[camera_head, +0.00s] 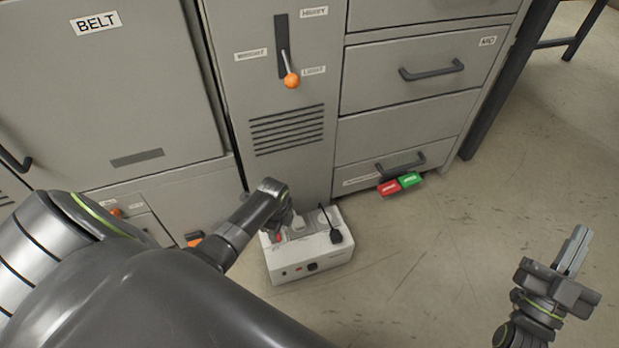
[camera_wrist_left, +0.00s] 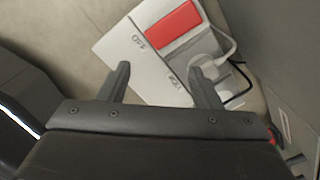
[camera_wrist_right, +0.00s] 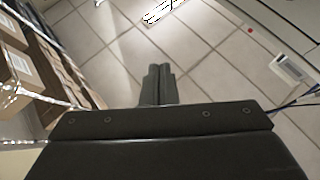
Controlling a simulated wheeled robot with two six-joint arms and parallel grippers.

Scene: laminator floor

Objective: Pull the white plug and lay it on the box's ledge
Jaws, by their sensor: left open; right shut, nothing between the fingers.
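The white box (camera_head: 310,266) sits on the floor against the grey cabinet. In the left wrist view its pale labelled face (camera_wrist_left: 135,42) and a red block or switch (camera_wrist_left: 172,27) show. The white plug (camera_wrist_left: 215,66) with its looping white cord is beside the right finger of my left gripper (camera_wrist_left: 160,72), partly hidden by it. My left gripper (camera_head: 287,214) is open over the box, with nothing seen between its fingers; in the head view it covers part of the box top. My right gripper (camera_head: 577,248) is shut and empty, out at the right over the floor.
A black plug (camera_head: 337,237) with a black cord stands on the box's right side. Red (camera_head: 388,188) and green (camera_head: 411,179) blocks are by the lowest drawer handle. An orange-knobbed lever (camera_head: 291,80) is on the cabinet above. The floor right of the box is clear.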

